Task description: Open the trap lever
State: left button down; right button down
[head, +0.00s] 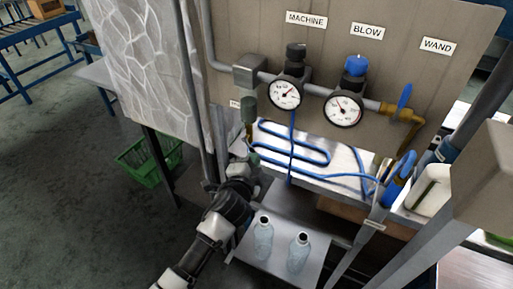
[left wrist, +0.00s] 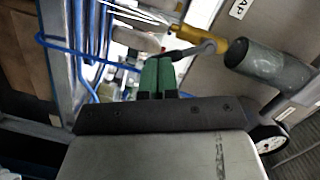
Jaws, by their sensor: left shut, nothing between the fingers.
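The trap lever (left wrist: 192,49) is a grey handle beside a yellow brass fitting (left wrist: 237,52) with a grey cylinder (left wrist: 268,66) in the left wrist view. A label ending in "AP" (left wrist: 240,9) is above it. My left gripper (left wrist: 157,62) has green fingertips, shut together with nothing between them. The tips are right by the lever's curved end; I cannot tell whether they touch it. In the head view, my left gripper (head: 250,160) is below a greenish cylinder (head: 248,108) at the panel's left edge; the lever cannot be made out there. My right gripper is out of view.
The panel (head: 400,65) carries two gauges (head: 285,93) (head: 344,109), a blue valve knob (head: 356,65) and pipes. A blue hose (head: 300,158) lies coiled below. Two clear bottles (head: 264,240) (head: 298,252) stand on a lower shelf. A green crate (head: 145,170) is on the floor at left.

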pick_arm(q)
jog(key=shift+w+a+f+m+t+b, duration=0.2)
jog(key=shift+a+m+b, duration=0.3)
jog(key=shift+m, duration=0.45)
jog(key=shift+w+a+f+m+t+b, duration=0.1)
jog(key=shift+a+f+m+t+b, duration=0.15)
jog(key=shift+m+b, duration=0.55)
jog(key=shift+p, duration=0.3)
